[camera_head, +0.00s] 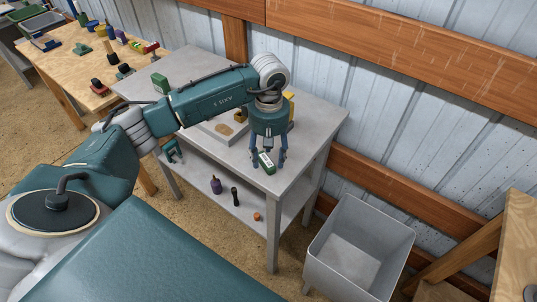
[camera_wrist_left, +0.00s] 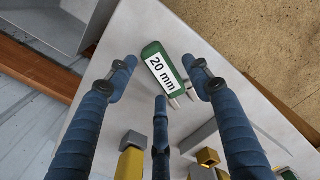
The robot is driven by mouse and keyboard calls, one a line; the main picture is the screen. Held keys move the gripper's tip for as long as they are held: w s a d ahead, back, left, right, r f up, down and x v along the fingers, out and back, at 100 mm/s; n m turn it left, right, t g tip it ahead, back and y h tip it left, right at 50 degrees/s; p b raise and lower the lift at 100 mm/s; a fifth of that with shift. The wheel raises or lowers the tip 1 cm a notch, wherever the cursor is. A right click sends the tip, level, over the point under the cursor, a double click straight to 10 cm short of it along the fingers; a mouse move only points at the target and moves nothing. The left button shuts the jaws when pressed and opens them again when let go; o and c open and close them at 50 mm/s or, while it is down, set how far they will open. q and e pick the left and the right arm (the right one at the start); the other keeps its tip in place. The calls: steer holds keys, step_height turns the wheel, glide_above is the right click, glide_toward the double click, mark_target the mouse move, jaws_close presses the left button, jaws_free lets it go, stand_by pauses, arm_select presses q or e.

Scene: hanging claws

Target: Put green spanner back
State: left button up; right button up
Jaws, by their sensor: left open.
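The green spanner (camera_head: 266,162) lies near the front corner of the grey table. In the left wrist view its green end (camera_wrist_left: 153,52) carries a white label reading "20 mm", and two pale prongs stick out at its lower right. My left gripper (camera_head: 268,157) points down over it, with fingers on either side. In the left wrist view the gripper (camera_wrist_left: 164,70) is open and its blue fingers stand apart from the spanner, with a gap on both sides. A third finger shows in the lower middle. My right gripper is not in view.
The grey table (camera_head: 316,118) also bears yellow blocks (camera_wrist_left: 207,156), a grey block and another green item (camera_head: 160,83). Its lower shelf (camera_head: 196,182) holds a few small items. A grey bin (camera_head: 340,205) stands right of the table. A cluttered wooden table (camera_head: 62,66) is at upper left.

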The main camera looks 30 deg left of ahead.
mark_target(269, 159)
arm_select(q)
step_height(269, 159, up, 12)
steer(key=b, duration=0.3)
steer(key=shift+f, duration=0.1)
stand_by(0.4)
